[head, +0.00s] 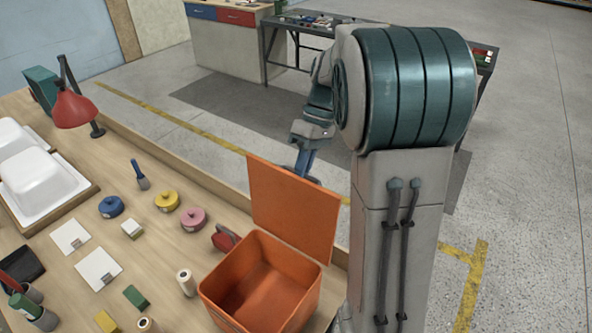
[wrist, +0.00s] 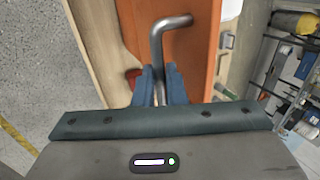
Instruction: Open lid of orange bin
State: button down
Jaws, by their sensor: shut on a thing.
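The orange bin (head: 225,305) stands on the wooden workbench, its inside visible and apparently empty. Its orange lid (head: 292,208) stands raised, roughly upright, along the bin's far side. In the wrist view the lid (wrist: 200,50) runs beside a bent metal handle (wrist: 172,23). My gripper's blue fingers (wrist: 160,82) are shut on this handle. In the head view my gripper (head: 304,165) is at the lid's upper edge on the far side, and its fingertips are partly hidden behind the lid.
Pink (head: 193,219) and yellow (head: 166,201) round containers, a white roll (head: 186,282) and a green block (head: 136,297) are on the bench to the left. Open floor (head: 530,180) lies right of my arm.

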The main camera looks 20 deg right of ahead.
jog(key=shift+d+f, duration=0.15)
jog(key=shift+f, duration=0.2)
jog(key=c, duration=1.5)
grip_release()
jog(key=shift+w, duration=0.1)
jog(key=shift+r, duration=0.1)
jog(key=shift+r, duration=0.1)
jog(key=b+v, duration=0.1)
jog(key=v, duration=1.2)
jog(key=shift+w+d+r+b, duration=0.15)
jog(key=shift+w+d+b, duration=0.05)
jog(key=shift+b, duration=0.1)
